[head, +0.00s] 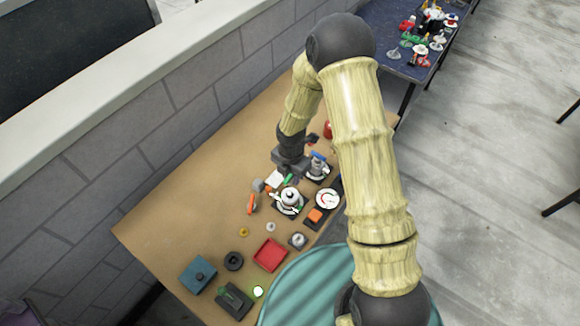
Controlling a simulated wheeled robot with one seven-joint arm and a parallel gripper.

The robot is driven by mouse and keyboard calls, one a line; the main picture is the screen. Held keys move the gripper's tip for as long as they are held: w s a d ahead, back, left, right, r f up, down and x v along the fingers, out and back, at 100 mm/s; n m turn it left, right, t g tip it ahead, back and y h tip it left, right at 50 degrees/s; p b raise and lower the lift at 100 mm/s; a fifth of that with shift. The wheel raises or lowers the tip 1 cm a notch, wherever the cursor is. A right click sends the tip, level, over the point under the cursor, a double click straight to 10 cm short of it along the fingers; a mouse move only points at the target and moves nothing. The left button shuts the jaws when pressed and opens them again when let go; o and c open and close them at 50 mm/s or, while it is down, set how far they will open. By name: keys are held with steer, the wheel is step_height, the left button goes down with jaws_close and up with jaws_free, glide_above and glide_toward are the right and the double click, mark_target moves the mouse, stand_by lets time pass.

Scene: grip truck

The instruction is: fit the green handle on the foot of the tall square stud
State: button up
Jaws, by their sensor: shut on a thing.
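My gripper (289,169) is at the middle right of the table, pointing down, with its fingertips small and partly hidden. It is shut on a small green piece (288,179), which looks like the green handle, just above and behind a white round fitting (290,198) on a dark base. I cannot tell whether the handle touches that fitting. The tall square stud cannot be told apart at this size. A grey upright fitting with a blue top (318,163) stands on a dark base close to the right of the gripper.
A white dial (327,199), an orange block on a dark base (315,215) and an orange-handled piece (252,204) stand close by. The table's left side is bare.

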mark_target(290, 192)
steer(key=shift+a, duration=0.1)
steer(key=shift+s+a, duration=0.2)
steer(key=shift+s, duration=0.4)
steer(key=shift+f, duration=0.25)
steer(key=shift+w+d+f+b, duration=0.1)
steer(key=shift+w+f+b, duration=0.05)
steer(key=shift+f+b, duration=0.95)
steer(key=shift+w+f+b, duration=0.1)
steer(key=shift+f+b, duration=0.8)
steer(key=shift+f, duration=0.25)
steer(key=shift+f+b, duration=0.8)
steer(key=shift+f, duration=0.65)
stand_by(0.9)
steer(key=o, duration=1.4)
steer(key=shift+o, duration=0.2)
